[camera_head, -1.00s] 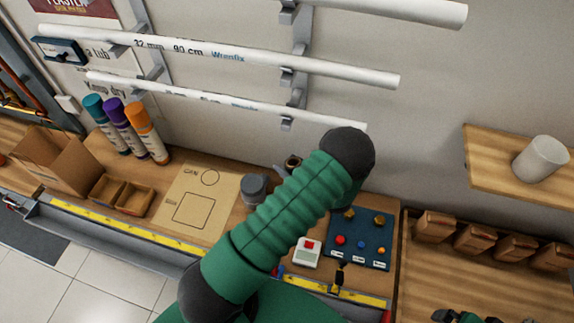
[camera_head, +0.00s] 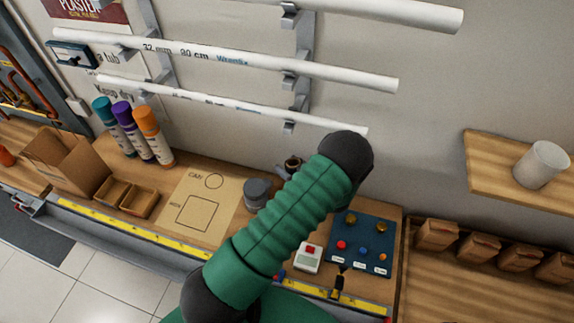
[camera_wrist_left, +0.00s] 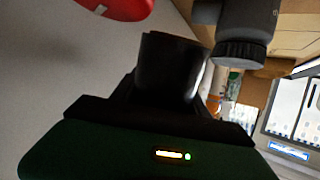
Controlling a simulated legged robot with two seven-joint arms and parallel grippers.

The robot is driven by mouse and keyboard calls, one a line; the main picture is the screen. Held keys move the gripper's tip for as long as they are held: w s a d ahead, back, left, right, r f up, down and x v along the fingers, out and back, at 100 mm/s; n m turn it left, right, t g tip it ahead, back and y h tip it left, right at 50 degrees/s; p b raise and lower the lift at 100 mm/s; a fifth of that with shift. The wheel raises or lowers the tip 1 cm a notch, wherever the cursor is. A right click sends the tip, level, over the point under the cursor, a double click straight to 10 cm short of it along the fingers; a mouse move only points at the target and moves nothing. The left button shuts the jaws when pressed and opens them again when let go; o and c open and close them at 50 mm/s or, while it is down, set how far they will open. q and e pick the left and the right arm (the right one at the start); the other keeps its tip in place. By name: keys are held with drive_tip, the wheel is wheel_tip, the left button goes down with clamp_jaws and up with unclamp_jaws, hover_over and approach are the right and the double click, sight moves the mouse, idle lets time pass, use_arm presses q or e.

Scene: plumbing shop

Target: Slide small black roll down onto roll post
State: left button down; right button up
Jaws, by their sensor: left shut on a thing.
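In the left wrist view my left gripper (camera_wrist_left: 160,100) is shut on a black cylinder, which I take to be the small black roll (camera_wrist_left: 172,62). Its fingertips are dark and hard to tell from the roll. In the head view my green left arm (camera_head: 285,220) crosses the middle and hides the gripper. A small dark ring-shaped thing (camera_head: 292,163) shows just left of the arm's black end by the wall; I cannot tell whether it is a roll or part of the post. The roll post is not clearly visible. My right gripper is out of view.
A grey lidded jar (camera_head: 257,193) stands close left of the arm and shows in the wrist view (camera_wrist_left: 240,45). A blue board with knobs (camera_head: 360,243) and a white device (camera_head: 308,257) lie right. White pipes (camera_head: 230,104) hang above. Spray cans (camera_head: 153,135) stand left.

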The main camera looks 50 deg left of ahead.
use_arm(q)
drive_tip(key=shift+s+a+f, duration=0.1)
drive_tip(key=shift+s+f, duration=0.05)
drive_tip(key=shift+s, duration=0.25)
drive_tip(key=shift+d, duration=0.5)
drive_tip(key=shift+f+b, duration=0.3)
drive_tip(key=shift+f, duration=0.1)
wheel_tip(320, 180, down, 3)
drive_tip(key=b, duration=0.2)
drive_tip(key=shift+a+f+b, duration=0.1)
drive_tip(key=shift+f+b, duration=0.1)
drive_tip(key=shift+b, duration=0.1)
drive_tip(key=shift+c, duration=2.4)
unclamp_jaws()
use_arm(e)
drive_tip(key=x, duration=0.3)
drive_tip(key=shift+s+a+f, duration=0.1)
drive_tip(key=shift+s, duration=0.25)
